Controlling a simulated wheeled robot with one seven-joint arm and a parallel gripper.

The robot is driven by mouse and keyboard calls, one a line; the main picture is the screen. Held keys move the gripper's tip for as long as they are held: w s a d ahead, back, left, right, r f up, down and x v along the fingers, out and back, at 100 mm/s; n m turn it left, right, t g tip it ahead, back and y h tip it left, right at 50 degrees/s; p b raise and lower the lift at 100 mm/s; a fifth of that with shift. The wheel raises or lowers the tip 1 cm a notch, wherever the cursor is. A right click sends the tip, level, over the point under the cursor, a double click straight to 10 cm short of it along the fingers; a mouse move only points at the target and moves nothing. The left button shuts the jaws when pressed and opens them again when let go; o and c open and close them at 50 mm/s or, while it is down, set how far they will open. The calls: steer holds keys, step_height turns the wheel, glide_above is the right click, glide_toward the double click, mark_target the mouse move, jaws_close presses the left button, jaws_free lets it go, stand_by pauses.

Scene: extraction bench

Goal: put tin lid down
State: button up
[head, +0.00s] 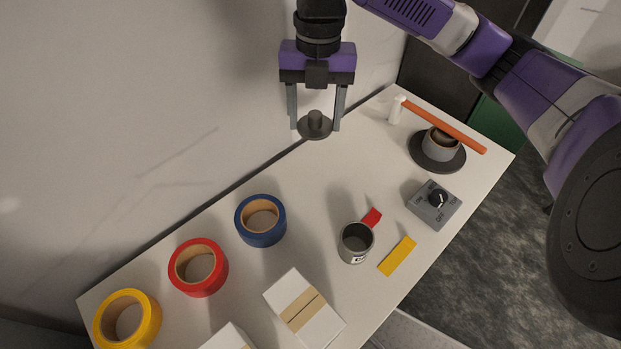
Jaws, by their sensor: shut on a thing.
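The tin lid (314,126) is a dark grey disc with a raised knob on top. My gripper (315,118) hangs above the back part of the bench, with its two fingers on either side of the lid's knob. It is shut on the lid and holds it roughly level in the air. A small grey cup (355,243) with a red handle stands open on the bench, lower right of the gripper. A label shows on its front.
On the white bench (310,200) lie blue (260,221), red (198,267) and yellow (128,319) tape rolls, a white box (304,308), a yellow strip (397,256) and a grey dial box (434,205). An orange bar (445,127) passes over a pot on a dark round base (437,165).

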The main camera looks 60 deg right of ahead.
mark_target(314, 187)
step_height(314, 187, down, 18)
steer(key=shift+r+p, duration=0.15)
steer(key=shift+p, duration=0.35)
steer(key=o, duration=1.3)
step_height(314, 187, up, 12)
steer(key=shift+d+b, duration=0.35)
steer(key=shift+b, duration=0.05)
